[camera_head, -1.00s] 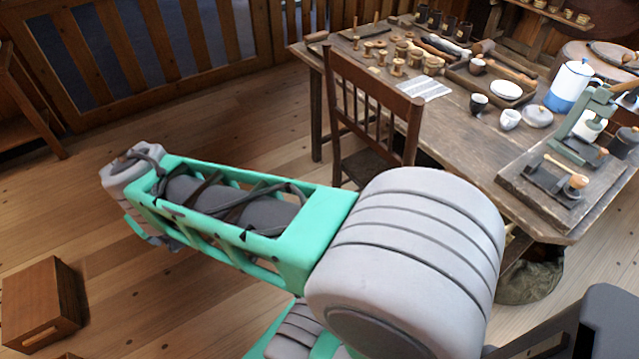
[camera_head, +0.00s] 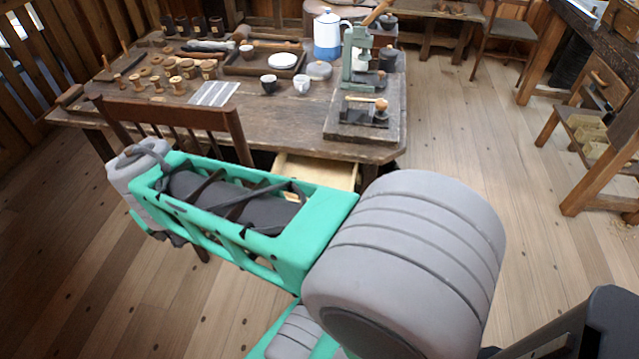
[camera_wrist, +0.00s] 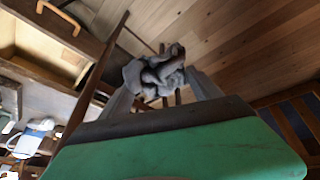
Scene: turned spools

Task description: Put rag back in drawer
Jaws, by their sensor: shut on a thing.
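The rag (camera_wrist: 155,68) is a crumpled grey-white cloth in the wrist view. My gripper (camera_wrist: 164,80) is shut on it, with a pale finger on each side, and holds it bunched up. The drawer (camera_wrist: 35,42) stands open at the upper left of the wrist view, with an orange-brown handle and a pale inside. The rag is apart from it. In the head view the drawer (camera_head: 325,170) sticks out under the table's front edge, partly hidden by my arm.
The wooden table (camera_head: 250,125) carries spools, cups, a tray (camera_head: 240,68), a blue-and-white pot (camera_head: 327,38) and a green press (camera_head: 358,62). A slatted chair (camera_head: 175,115) stands at its front left, near my arm. Floor is open to the right.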

